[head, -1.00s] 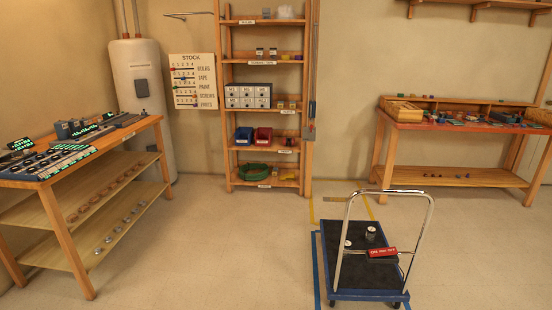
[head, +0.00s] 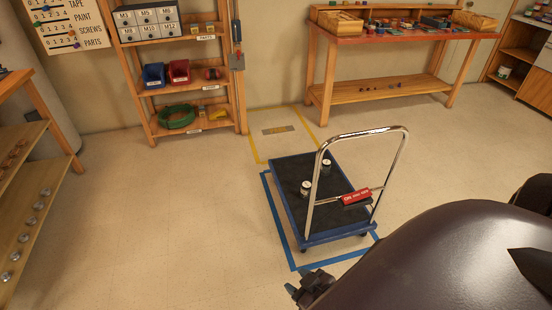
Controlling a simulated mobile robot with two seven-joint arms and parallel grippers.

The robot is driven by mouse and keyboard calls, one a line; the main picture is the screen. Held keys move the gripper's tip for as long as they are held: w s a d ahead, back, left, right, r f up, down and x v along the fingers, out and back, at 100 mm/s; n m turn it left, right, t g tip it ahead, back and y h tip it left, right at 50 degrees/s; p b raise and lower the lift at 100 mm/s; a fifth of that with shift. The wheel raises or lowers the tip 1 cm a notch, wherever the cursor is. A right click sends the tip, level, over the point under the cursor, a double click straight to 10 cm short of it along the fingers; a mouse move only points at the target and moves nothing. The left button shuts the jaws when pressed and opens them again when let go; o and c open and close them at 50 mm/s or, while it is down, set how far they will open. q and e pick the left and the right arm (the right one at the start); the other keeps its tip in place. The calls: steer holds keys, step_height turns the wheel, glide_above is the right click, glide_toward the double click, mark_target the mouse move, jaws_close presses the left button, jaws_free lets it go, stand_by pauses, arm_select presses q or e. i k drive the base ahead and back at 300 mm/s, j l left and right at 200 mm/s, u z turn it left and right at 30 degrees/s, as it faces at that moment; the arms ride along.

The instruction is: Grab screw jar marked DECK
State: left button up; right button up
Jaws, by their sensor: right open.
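Two small jars, a nearer one (head: 306,187) and a farther one (head: 326,166), stand on the dark deck of a blue platform trolley (head: 287,192). Their labels are too small to read, so I cannot tell whether either is marked DECK. My right gripper (head: 310,285) shows at the bottom edge, open, in front of the trolley and apart from it and from the jars. My arm hides part of the floor at the lower right. My left gripper is not in view.
The trolley's chrome handle (head: 404,150) with a red tag (head: 356,197) rises on its near side. Blue tape (head: 279,238) outlines its spot. Shelves (head: 190,131) stand at the back left, a workbench (head: 400,92) at the back right. Floor left of the trolley is clear.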

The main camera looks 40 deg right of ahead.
mark_target(306, 185)
steer(key=i+j, duration=0.15)
steer(key=i, duration=1.15)
steer(key=i+l+z, duration=0.1)
steer(key=i+z, duration=0.3)
steer(key=i, duration=0.15)
steer(key=i+j+z, duration=0.1)
steer(key=i+z, duration=0.35)
steer(key=i, duration=0.15)
steer(key=i+z, duration=0.55)
steer(key=z, duration=0.15)
steer(key=i+j+z, duration=0.2)
steer(key=z, duration=0.2)
steer(key=i+j+z, duration=0.2)
steer(key=z, duration=0.2)
steer(key=i+j+z, duration=0.4)
steer(key=l, duration=0.1)
